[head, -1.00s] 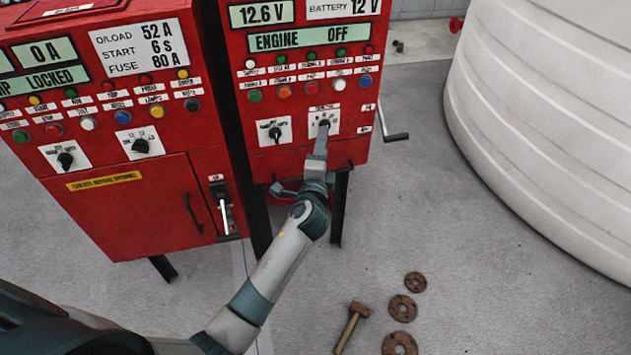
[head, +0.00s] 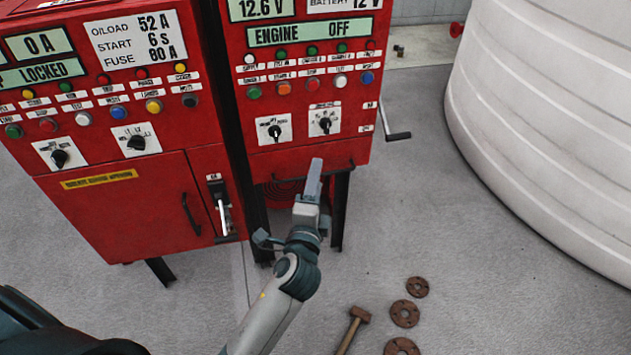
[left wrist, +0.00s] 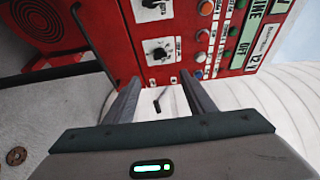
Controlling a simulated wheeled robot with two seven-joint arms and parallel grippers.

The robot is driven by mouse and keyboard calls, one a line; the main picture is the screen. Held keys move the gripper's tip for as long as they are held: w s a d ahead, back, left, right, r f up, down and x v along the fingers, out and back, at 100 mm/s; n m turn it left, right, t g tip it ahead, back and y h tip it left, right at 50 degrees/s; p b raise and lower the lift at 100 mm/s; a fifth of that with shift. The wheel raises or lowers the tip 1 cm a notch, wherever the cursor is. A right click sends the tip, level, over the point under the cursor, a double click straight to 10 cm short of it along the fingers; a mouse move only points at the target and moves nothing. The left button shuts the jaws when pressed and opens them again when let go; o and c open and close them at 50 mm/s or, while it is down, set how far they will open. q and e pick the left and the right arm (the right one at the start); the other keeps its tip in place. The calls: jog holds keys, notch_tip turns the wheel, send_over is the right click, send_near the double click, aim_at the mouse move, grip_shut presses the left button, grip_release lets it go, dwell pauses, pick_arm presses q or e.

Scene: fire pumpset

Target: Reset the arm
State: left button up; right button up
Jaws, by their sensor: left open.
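My left gripper (head: 314,180) is in front of the lower edge of the right red cabinet (head: 300,90) in the head view. In the left wrist view its two fingers (left wrist: 158,95) stand apart with nothing between them. A rotary selector knob (head: 325,124) on a white plate is above the gripper, clear of it. The same knob shows in the left wrist view (left wrist: 160,53). A second knob (head: 274,131) is to its left. My right gripper is not in view.
A left red cabinet (head: 120,205) has buttons, knobs and a lever handle. A crank handle (head: 397,136) sticks out at the right. A large white tank (head: 550,130) stands right. A hammer (head: 352,328) and rusty flanges (head: 405,313) lie on the open grey floor.

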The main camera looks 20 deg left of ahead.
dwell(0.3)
pick_arm(q)
notch_tip(320, 180, down, 25)
jog(key=s+d+n+g+h, duration=0.1)
jog(key=s+d+g+h, duration=0.1)
jog(key=g+h, duration=0.15)
jog(key=s+f+n+g+b, duration=0.1)
jog(key=s+f+g, duration=0.15)
jog(key=f, duration=0.35)
jog(key=s+a+f+n+g, duration=0.1)
jog(key=s+f, duration=0.3)
jog(key=f, duration=0.3)
jog(key=s+f+n+g+b, duration=0.1)
jog(key=s+f, duration=0.3)
jog(key=f, duration=0.2)
jog(key=s+a+f+n+g, duration=0.3)
jog(key=s+f+n+g, duration=0.15)
jog(key=s+f, duration=1.35)
jog(key=s+a+f+n+g, duration=0.1)
jog(key=s+f, duration=0.1)
jog(key=s, duration=0.5)
jog(key=s+a+f+n+g, duration=0.1)
jog(key=s+f+n, duration=0.1)
jog(key=s, duration=0.6)
jog(key=s+a+f+n+g+b, duration=0.1)
jog(key=s+a+f+g, duration=0.1)
jog(key=s, duration=0.5)
jog(key=shift+s+f+n, duration=0.35)
jog(key=shift+f, duration=0.1)
